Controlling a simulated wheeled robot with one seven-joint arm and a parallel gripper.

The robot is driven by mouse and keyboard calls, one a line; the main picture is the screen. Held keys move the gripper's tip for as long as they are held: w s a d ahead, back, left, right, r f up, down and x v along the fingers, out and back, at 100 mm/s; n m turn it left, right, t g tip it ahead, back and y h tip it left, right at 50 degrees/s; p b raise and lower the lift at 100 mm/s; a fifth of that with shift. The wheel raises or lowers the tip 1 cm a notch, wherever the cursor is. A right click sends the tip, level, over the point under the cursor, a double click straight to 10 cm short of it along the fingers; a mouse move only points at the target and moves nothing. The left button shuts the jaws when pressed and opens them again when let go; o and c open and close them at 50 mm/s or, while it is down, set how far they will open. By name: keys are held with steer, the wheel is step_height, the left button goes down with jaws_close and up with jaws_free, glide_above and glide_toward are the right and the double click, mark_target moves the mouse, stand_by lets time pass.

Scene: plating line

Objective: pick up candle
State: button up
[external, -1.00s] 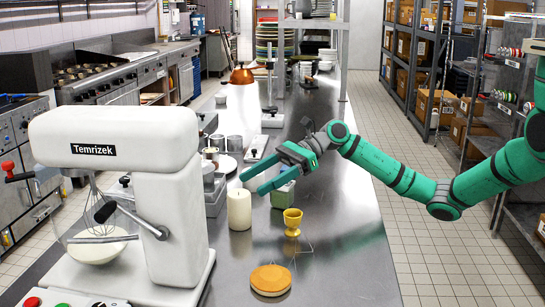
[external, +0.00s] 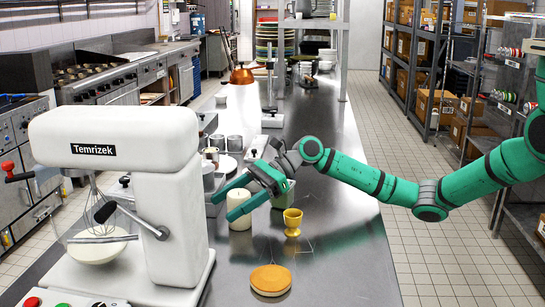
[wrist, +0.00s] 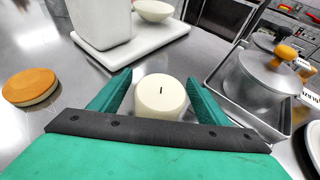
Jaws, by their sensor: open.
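The candle (external: 239,211) is a cream-white cylinder standing upright on the steel counter. It also shows in the wrist view (wrist: 161,97), where its top and dark wick lie between my two green fingers. My gripper (external: 226,201) is open with its fingers on either side of the candle. In the wrist view (wrist: 160,92) there are gaps between the candle and the fingers. The candle's lower part is partly hidden in the wrist view by the gripper body.
A yellow egg cup (external: 292,222) and a light green tin (external: 283,193) stand close to the right. A round orange-topped cake (external: 270,280) lies in front. The white mixer (external: 170,190) stands to the left. A metal pan with a lidded pot (wrist: 262,80) is close by.

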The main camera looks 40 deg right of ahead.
steer(key=shift+w+a+f, duration=0.1)
steer(key=shift+a+f, duration=0.15)
steer(key=shift+a, duration=0.25)
steer(key=c, duration=1.3)
steer(key=shift+c, duration=0.2)
steer(key=shift+r, duration=0.15)
